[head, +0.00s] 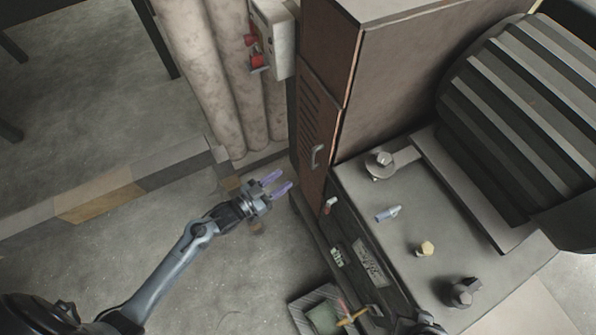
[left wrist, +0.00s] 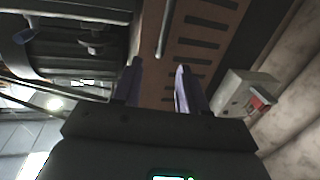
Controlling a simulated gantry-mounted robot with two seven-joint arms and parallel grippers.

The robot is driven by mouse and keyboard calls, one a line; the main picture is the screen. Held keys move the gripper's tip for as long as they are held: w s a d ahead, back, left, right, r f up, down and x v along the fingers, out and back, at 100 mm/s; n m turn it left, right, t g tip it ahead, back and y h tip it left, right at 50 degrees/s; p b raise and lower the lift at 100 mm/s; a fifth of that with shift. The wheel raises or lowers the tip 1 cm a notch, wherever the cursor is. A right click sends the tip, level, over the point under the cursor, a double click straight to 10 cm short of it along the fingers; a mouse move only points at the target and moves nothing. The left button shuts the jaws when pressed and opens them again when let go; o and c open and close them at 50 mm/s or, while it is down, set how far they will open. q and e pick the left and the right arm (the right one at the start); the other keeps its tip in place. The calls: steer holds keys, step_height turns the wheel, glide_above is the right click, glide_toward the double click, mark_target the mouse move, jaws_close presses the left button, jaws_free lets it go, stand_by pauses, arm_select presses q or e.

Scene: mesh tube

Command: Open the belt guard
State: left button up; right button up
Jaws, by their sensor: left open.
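The belt guard (head: 315,120) looks to be the brown slotted panel on the front of the tall cabinet. It stands upright and appears shut. A grey bar handle (head: 317,156) is on its lower part. My left gripper (head: 279,183) is open and empty, in front of the panel's lower end, left of and a little below the handle, apart from it. In the left wrist view, the slotted panel (left wrist: 203,40) lies beyond the two purple fingers (left wrist: 155,85), and a grey bar, likely the handle (left wrist: 163,32), shows between and above their tips. I cannot make out my right gripper.
A grey box with red parts (head: 273,40) is on the wall side left of the cabinet, by thick pipes (head: 205,70). A machine bed (head: 450,225) with loose parts is right of the gripper. A tray (head: 318,310) is at the bottom. Open floor lies to the left.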

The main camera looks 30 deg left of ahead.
arm_select(q)
steer(key=b+x, duration=0.2)
steer(key=x, duration=1)
steer(key=shift+w+a+f, duration=0.25)
steer(key=shift+w+f, duration=0.05)
arm_select(e)
step_height(320, 180, down, 3)
steer(key=shift+w+d+f, duration=0.15)
arm_select(q)
jaws_close()
